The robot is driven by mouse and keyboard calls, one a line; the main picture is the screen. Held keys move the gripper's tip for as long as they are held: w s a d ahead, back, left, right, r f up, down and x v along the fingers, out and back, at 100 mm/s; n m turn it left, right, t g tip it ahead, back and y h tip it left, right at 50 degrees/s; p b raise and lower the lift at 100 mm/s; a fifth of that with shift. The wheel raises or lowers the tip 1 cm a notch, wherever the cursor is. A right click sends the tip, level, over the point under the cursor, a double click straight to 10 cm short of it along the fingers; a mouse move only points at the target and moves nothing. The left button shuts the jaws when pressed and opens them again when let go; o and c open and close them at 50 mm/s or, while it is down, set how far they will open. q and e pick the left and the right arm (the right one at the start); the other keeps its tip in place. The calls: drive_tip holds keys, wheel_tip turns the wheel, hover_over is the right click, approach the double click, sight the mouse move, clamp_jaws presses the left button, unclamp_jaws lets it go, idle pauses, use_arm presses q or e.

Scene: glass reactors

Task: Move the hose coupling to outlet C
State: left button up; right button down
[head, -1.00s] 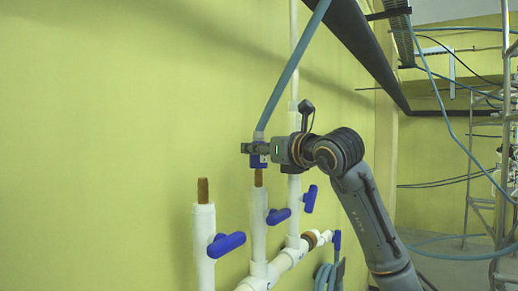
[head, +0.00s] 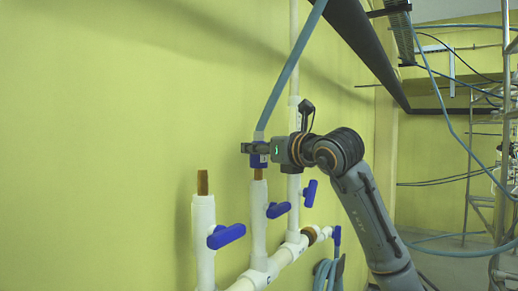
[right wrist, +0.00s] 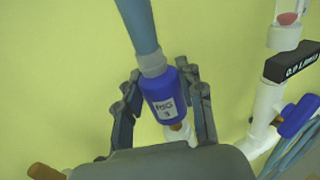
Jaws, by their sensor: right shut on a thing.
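My right gripper (head: 258,149) is shut on the blue hose coupling (head: 259,162), which hangs upright at the end of a blue-grey hose (head: 285,85). In the right wrist view the coupling (right wrist: 163,98) sits between both fingers and carries a white label. Directly below it is the brown tip of the middle outlet (head: 259,174), mostly covered by the coupling. Whether the tip has entered the coupling I cannot tell. A second outlet (head: 202,183) at the left has a bare brown tip. Small letters on the pipe bases are hard to read. My left gripper is out of view.
Blue valve handles (head: 226,236) stick out from the white pipes. A taller white pipe (head: 293,205) rises behind my gripper, with a black display box (right wrist: 295,62) on it. A coiled hose (head: 325,273) hangs lower right. The yellow wall (head: 100,150) is close behind.

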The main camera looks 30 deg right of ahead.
drive_tip(key=shift+f+b, duration=0.8)
drive_tip(key=shift+f, duration=0.2)
drive_tip(key=shift+f+b, duration=0.3)
idle(0.4)
drive_tip(key=c, duration=0.7)
unclamp_jaws()
drive_tip(key=shift+c, duration=0.2)
drive_tip(key=shift+f, duration=0.1)
drive_tip(key=s, duration=1.2)
drive_tip(key=shift+d, duration=0.25)
